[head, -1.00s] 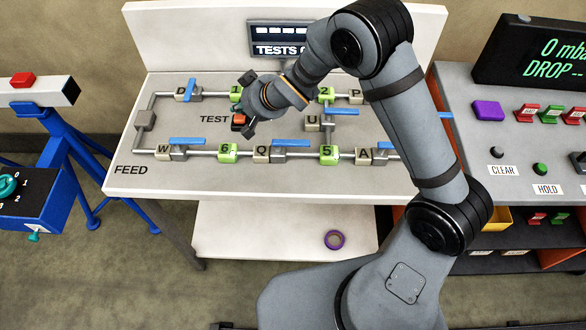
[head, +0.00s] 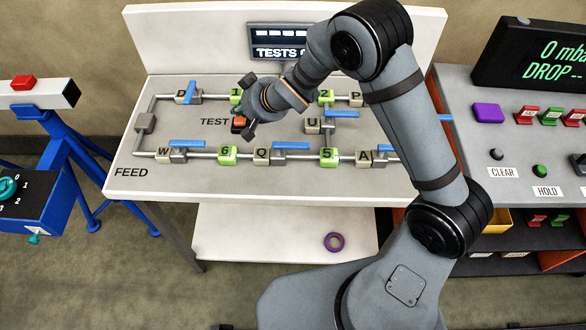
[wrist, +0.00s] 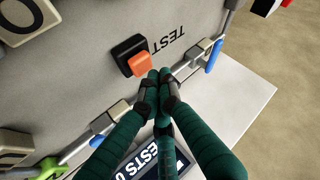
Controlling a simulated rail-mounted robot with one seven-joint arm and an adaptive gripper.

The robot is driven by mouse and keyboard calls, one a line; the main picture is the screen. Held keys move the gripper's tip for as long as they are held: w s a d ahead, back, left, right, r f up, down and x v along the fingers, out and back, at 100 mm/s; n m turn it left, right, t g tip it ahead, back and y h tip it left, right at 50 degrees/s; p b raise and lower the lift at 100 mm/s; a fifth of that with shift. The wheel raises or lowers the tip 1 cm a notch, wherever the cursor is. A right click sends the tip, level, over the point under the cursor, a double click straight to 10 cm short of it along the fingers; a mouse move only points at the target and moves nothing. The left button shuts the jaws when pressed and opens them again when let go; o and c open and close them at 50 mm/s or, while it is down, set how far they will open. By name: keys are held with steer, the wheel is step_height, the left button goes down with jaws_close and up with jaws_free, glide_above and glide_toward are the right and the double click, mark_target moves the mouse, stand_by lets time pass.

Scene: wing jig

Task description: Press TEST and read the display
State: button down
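The orange TEST button (head: 239,122) in its black housing sits on the sloped grey panel (head: 190,125); it also shows in the wrist view (wrist: 139,64). My gripper (head: 246,112) is over the panel at the button and partly covers it. In the wrist view its green fingers (wrist: 159,78) are drawn together, with nothing between them, and their tips lie just beside the button. I cannot tell if they touch it. The display (head: 280,42) on the white backboard shows dashes above "TESTS" and a partly hidden character; the wrist view (wrist: 150,165) shows "TESTS 0".
Pipes with blue-handled valves (head: 188,92) and lettered blocks surround the button. A console (head: 500,145) with coloured buttons and a dark screen stands at right. A blue stand (head: 65,170) is at left. A purple ring (head: 334,242) lies on the lower white shelf.

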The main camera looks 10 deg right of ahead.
mark_target(241, 120)
steer(key=shift+f, duration=0.1)
steer(key=shift+f+b, duration=0.4)
steer(key=shift+b, duration=0.3)
steer(key=shift+f+b, duration=0.25)
steer(key=shift+b, duration=0.05)
stand_by(0.5)
steer(key=shift+r, duration=0.15)
steer(key=shift+r+p, duration=0.4)
steer(key=shift+r, duration=0.15)
step_height(241, 120, up, 6)
steer(key=p, duration=0.4)
stand_by(0.8)
